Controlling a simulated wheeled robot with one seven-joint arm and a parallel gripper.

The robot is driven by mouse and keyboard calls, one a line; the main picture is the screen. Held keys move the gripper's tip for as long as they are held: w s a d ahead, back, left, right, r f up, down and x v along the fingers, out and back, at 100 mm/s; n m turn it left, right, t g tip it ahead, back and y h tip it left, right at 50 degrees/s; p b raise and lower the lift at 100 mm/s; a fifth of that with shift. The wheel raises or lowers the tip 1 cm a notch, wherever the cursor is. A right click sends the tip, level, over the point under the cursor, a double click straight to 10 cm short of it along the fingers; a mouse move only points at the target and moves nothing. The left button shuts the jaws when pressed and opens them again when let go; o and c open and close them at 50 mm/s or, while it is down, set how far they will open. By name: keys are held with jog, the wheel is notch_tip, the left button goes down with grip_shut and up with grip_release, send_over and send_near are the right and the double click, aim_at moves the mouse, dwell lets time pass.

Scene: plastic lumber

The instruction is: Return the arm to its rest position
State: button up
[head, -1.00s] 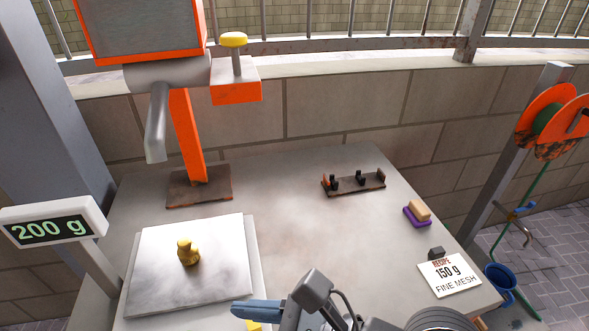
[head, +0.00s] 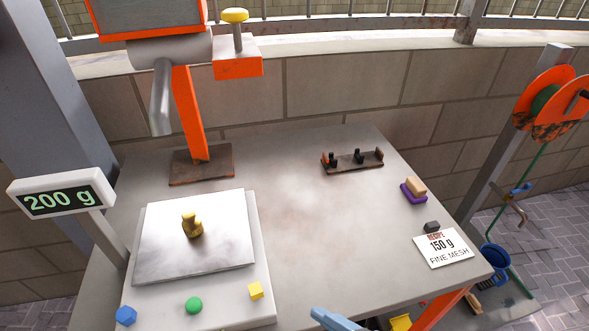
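Only a small pale-blue part of my arm or gripper (head: 336,320) shows at the bottom edge of the head view. The fingertips cannot be made out, so whether it is open or shut is hidden. It is below and to the right of the scale. A brass weight (head: 192,225) stands upright on the scale's metal plate (head: 160,262), apart from my arm. The scale's display (head: 58,195) reads 200 g.
Blue, green and yellow buttons line the scale's front. An orange machine (head: 190,115) stands behind it. A rack (head: 352,162), a sponge on a purple base (head: 414,190) and a recipe card reading 150 g, fine mesh (head: 443,248) are at right. The table's middle is clear.

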jog(key=s+d+f+n+t+h, duration=0.1)
jog(key=s+d+n+t+h, duration=0.15)
jog(key=s+d+n, duration=0.35)
jog(key=s+d+f+n+t+h, duration=0.1)
jog(key=s+d+h, duration=0.25)
jog(key=d, duration=0.35)
jog(key=s+d+r+n+t+h, duration=0.2)
jog(key=s+d+r+n, duration=0.3)
jog(key=s+n, duration=0.4)
jog(key=shift+s+r+n+h, duration=0.15)
jog(key=shift+r+n+h, duration=0.55)
jog(key=shift+r+n, duration=0.25)
jog(key=shift+a+f+t, duration=0.1)
jog(key=shift+f+t, duration=0.1)
jog(key=shift+t, duration=0.05)
